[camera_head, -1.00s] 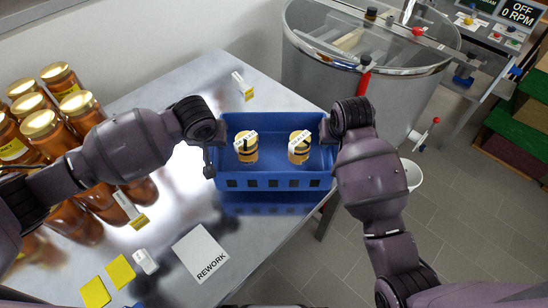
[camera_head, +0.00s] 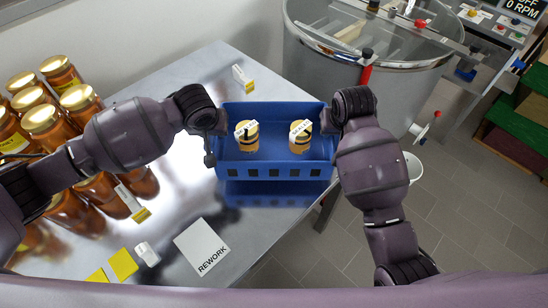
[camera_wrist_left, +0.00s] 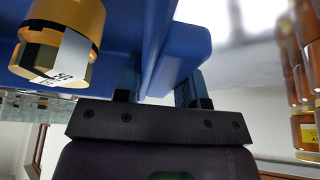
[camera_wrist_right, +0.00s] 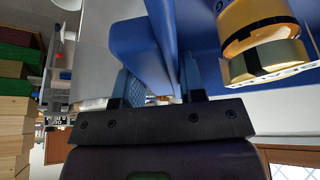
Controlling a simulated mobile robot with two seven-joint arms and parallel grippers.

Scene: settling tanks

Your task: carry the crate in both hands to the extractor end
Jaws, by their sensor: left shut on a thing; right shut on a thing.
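The blue crate (camera_head: 275,172) is held level between my two grippers, with its shadow or reflection on the steel table below its front. My right gripper (camera_head: 331,124) is shut on the crate's right wall, also seen in the right wrist view (camera_wrist_right: 150,60). The fingertips are partly hidden by the walls.
The steel extractor drum (camera_head: 360,85) stands behind and right, with a red-handled lever (camera_head: 366,68). Several large honey jars (camera_head: 60,120) crowd the table's left. A REWORK card (camera_head: 201,247) lies in front. A control panel (camera_head: 500,22) is at back right.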

